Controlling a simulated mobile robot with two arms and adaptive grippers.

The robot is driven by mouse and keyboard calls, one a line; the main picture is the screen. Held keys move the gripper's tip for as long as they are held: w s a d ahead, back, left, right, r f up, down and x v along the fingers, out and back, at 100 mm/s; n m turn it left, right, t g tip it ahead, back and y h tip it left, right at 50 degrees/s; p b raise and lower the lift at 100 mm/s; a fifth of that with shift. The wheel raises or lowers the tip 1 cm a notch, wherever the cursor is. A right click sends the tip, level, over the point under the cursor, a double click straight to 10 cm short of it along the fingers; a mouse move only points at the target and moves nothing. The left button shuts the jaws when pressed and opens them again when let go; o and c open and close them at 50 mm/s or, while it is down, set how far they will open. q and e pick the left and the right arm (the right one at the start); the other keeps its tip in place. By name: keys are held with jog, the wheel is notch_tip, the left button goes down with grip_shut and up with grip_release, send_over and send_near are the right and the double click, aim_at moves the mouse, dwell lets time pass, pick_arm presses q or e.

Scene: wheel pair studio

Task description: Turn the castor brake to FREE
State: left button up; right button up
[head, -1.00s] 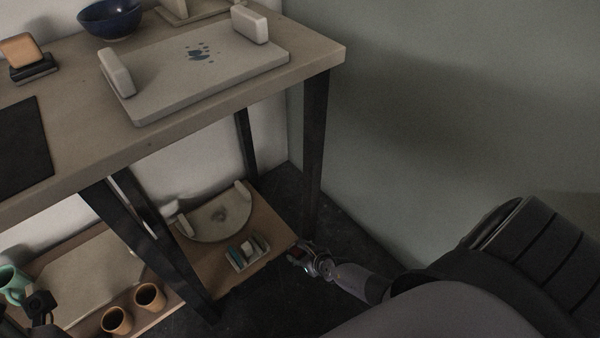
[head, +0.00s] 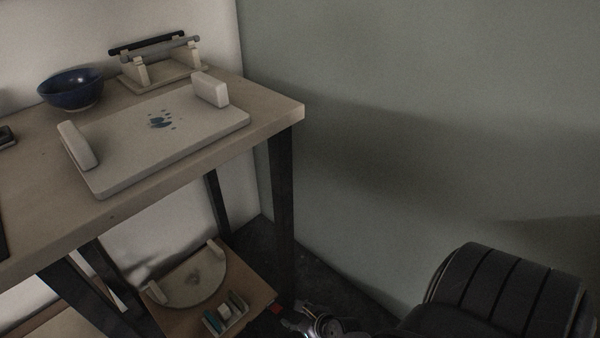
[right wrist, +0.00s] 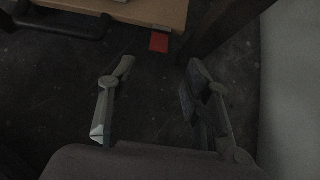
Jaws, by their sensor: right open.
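A small red tab (right wrist: 159,42), which may be the castor brake, sits at the edge of the low wooden board, beside a dark table leg. It also shows in the head view (head: 276,308). No FREE marking or castor wheel can be made out. My right gripper (head: 293,314) is low by the floor, just right of the tab. In the right wrist view the right gripper (right wrist: 158,68) is open and empty, with the tab beyond its fingertips and apart from them. My left gripper is not in view.
The low board (right wrist: 145,12) carries a round plate (head: 197,280) and a small tray of coloured pieces (head: 225,316). The table leg (head: 283,205) stands close by. The tabletop (head: 180,165) overhangs the board. Dark bare floor (right wrist: 60,90) lies around my gripper.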

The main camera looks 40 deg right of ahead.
jog(key=shift+v, duration=1.25)
